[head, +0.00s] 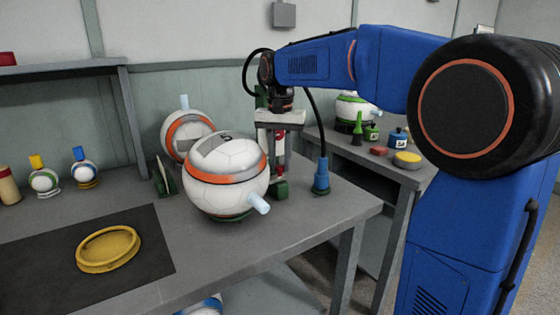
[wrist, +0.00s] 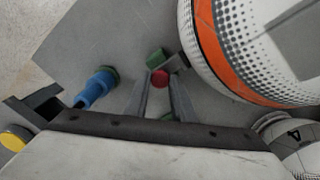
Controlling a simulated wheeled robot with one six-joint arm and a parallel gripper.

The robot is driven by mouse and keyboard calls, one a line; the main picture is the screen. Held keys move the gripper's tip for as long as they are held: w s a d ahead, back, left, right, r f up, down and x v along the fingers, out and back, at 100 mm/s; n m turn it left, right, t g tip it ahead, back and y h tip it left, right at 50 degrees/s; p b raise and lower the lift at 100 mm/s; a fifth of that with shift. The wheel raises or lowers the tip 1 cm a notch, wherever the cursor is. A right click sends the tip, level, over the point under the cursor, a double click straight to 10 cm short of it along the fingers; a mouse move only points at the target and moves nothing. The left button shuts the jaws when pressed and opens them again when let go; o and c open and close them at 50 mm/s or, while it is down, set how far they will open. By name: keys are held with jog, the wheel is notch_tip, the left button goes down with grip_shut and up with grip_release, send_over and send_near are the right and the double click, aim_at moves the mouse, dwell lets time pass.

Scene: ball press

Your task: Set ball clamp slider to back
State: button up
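The white ball with an orange band (head: 227,190) sits in a green base on the grey table in the head view. Its curved side also fills the upper right of the wrist view (wrist: 235,75). A green clamp block (head: 279,188) stands at the ball's right side; it also shows in the wrist view (wrist: 155,58). A round red knob (wrist: 160,78) lies close to that block. My gripper (wrist: 162,76) points down beside the ball, its fingers apart. The knob shows between the fingertips; I cannot tell whether they touch it. The slider's track is mostly hidden.
A blue cabled tool (head: 321,180) stands right of my gripper, near the table edge. A second orange-banded ball (head: 185,132) is behind the first. A yellow ring (head: 108,249) lies on the dark mat (head: 40,250) at front left. A side bench holds several small items.

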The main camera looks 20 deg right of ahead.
grip_shut()
jog(key=shift+w+d, duration=0.2)
jog(key=shift+d, duration=0.4)
jog(key=o, duration=0.9)
grip_release()
jog(key=shift+d, duration=0.15)
notch_tip(320, 180, up, 17)
jog(key=shift+r, duration=0.2)
